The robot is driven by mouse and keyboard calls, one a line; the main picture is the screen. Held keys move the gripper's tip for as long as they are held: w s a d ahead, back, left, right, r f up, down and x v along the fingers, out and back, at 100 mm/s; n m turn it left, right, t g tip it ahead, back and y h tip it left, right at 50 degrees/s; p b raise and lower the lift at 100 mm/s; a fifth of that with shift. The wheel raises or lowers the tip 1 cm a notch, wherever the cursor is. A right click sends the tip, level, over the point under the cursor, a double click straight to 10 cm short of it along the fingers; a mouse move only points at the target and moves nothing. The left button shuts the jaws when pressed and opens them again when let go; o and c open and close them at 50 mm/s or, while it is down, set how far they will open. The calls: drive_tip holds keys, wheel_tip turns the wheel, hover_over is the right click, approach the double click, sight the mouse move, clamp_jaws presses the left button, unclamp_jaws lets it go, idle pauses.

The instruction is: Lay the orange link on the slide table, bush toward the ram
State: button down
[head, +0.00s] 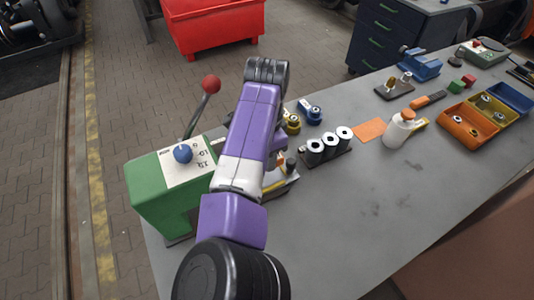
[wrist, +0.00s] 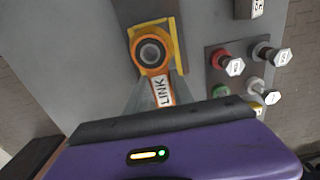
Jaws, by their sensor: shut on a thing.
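The orange link (wrist: 155,85) shows in the wrist view, with the word LINK on its arm and a round grey bush (wrist: 151,52) at its upper end. My gripper (wrist: 151,96) is shut on the lower arm of the link. The bush end lies over or against a grey piece with yellow edging (wrist: 181,53), which looks like the slide table; I cannot tell whether the link rests on it. In the head view my purple arm hides the gripper and most of the link. A green press (head: 160,197) with a red-ball lever (head: 211,84) stands beside the arm.
A dark plate (wrist: 245,63) with several coloured, white-tipped pegs is right of the link. The front middle of the grey bench (head: 370,215) is clear.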

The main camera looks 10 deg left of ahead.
drive_tip(key=shift+f+b, duration=0.75)
drive_tip(key=shift+f, duration=1)
drive_tip(key=shift+p, duration=0.7)
idle(0.5)
drive_tip(key=shift+f+b, duration=0.6)
drive_tip(key=shift+f, duration=0.5)
drive_tip(key=c, duration=1)
unclamp_jaws()
drive_tip(key=shift+f, duration=0.1)
drive_tip(key=shift+r+b, duration=0.8)
drive_tip(key=shift+r, duration=3.15)
